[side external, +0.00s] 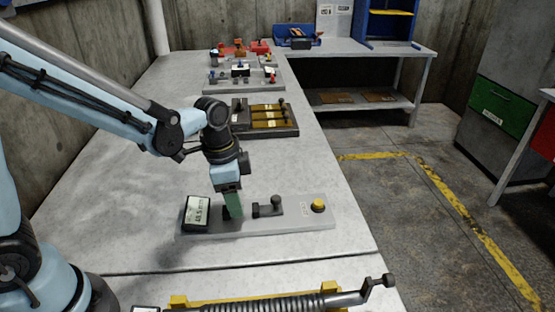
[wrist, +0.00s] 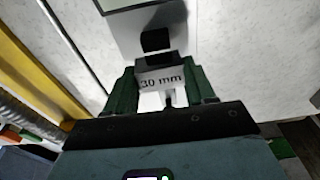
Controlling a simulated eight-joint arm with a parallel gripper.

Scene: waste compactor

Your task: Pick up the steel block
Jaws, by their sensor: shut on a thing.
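The steel block (wrist: 161,78) is a small grey block marked "30 mm" in the wrist view. My gripper (wrist: 163,88) has its green fingers on both sides of the block and is shut on it. In the side external view my gripper (side external: 234,206) points down at the grey gauge plate (side external: 285,228), just right of the display. The block is hidden there by the fingers. I cannot tell whether the block touches the plate.
A digital display (side external: 197,213) stands at the plate's left end. A dark clamp-like fixture (side external: 268,208) and a yellow button (side external: 318,205) are to the right. A spring device with a crank (side external: 290,305) lies in front. A dark tray (side external: 266,118) is behind.

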